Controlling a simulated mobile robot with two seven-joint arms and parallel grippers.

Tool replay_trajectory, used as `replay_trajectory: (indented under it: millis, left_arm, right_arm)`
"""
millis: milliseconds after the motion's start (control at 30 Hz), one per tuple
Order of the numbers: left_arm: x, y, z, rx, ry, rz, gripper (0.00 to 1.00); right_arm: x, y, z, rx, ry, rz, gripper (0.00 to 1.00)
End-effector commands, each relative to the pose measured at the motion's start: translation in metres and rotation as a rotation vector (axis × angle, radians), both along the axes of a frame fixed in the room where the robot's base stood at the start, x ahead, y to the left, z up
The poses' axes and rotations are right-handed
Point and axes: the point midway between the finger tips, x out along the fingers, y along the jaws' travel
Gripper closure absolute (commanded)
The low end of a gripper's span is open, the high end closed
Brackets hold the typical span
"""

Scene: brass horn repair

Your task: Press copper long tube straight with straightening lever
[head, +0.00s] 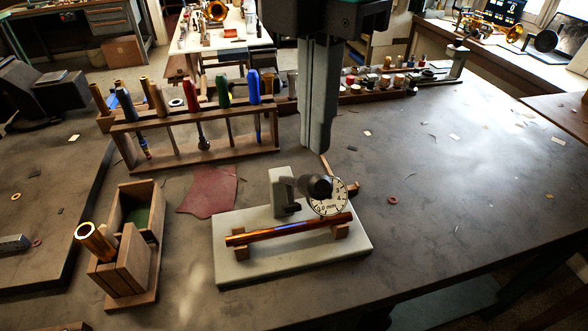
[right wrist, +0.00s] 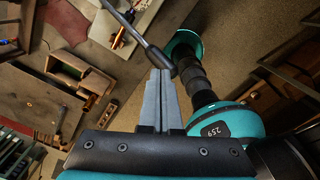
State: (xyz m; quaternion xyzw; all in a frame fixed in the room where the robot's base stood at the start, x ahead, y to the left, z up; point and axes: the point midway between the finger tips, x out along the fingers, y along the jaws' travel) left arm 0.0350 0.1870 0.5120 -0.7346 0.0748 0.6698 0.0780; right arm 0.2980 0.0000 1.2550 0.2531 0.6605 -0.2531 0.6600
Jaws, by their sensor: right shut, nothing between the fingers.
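A copper long tube (head: 288,229) lies across two small wooden blocks on a pale grey base plate (head: 235,272). The straightening lever (head: 318,187) stands behind the tube on a grey post, its dark round end toward me. A white dial gauge (head: 330,198) sits beside it. My right gripper (head: 316,148) hangs fingers down above the lever in the head view, shut and empty. In the right wrist view, the shut fingertips (right wrist: 160,72) are close to the dark lever's thick end (right wrist: 160,58); I cannot tell whether they touch. My left gripper is not in view.
A wooden tool rack (head: 195,135) with coloured handles stands behind left. A wooden box holder (head: 127,262) with a copper tube end (head: 92,238) is at left. A reddish leather scrap (head: 208,190) lies between. The table right of the base plate is mostly clear.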

Motion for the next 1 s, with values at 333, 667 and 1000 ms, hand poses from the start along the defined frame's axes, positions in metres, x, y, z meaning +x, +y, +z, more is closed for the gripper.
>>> replay_trajectory:
  millis: [333, 667, 1000]
  left_arm:
    - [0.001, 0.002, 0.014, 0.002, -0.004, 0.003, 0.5]
    - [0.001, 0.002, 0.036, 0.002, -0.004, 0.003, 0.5]
    - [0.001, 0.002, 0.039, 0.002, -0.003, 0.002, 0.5]
  right_arm:
    - [0.001, 0.0, 0.021, -0.001, -0.002, -0.001, 1.0]
    - [0.0, 0.0, 0.054, 0.001, -0.001, 0.0, 1.0]
    - [0.0, 0.0, 0.06, 0.0, 0.0, 0.0, 1.0]
